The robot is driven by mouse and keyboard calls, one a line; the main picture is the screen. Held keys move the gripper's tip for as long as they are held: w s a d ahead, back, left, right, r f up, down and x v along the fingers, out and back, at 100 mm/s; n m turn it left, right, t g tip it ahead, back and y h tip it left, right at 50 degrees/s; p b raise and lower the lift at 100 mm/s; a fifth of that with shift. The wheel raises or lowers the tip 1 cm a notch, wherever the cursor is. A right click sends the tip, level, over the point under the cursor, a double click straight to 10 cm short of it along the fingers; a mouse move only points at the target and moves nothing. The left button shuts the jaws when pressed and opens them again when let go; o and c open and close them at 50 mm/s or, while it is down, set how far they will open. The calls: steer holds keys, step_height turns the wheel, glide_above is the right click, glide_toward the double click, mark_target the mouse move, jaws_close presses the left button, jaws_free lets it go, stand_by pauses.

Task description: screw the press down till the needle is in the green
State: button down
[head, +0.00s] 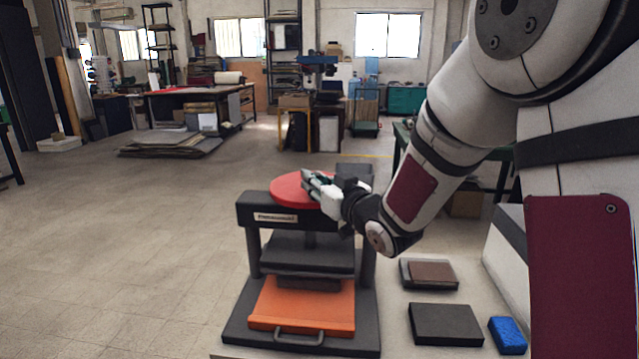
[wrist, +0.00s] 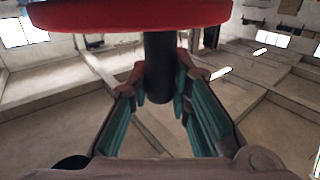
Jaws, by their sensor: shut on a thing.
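The press (head: 265,212) stands in front of me with a dark frame and a round red wheel (head: 290,190) on top. In the wrist view the red wheel (wrist: 140,14) crosses the top edge, and a dark round peg (wrist: 159,68) joins it. My gripper (head: 316,185) is at the right side of the wheel, shut on this peg, with a teal-lined finger on either side. A dark platen (head: 300,252) hangs level under the crosshead. Below it a dark block (head: 308,283) lies on an orange tray (head: 300,305). I cannot make out a gauge or needle.
Right of the press lie a grey slab with a brown piece (head: 433,271), a dark slab (head: 445,324) and a blue block (head: 508,335). Floor left of the press is clear. Benches and shelves (head: 200,100) stand far back.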

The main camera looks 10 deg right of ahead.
steer(key=shift+a, duration=0.3)
steer(key=c, duration=1.4)
jaws_free()
steer(key=shift+c, duration=0.2)
steer(key=shift+d, duration=0.1)
steer(key=shift+s+d, duration=0.1)
steer(key=shift+s, duration=0.05)
steer(key=v, duration=0.7)
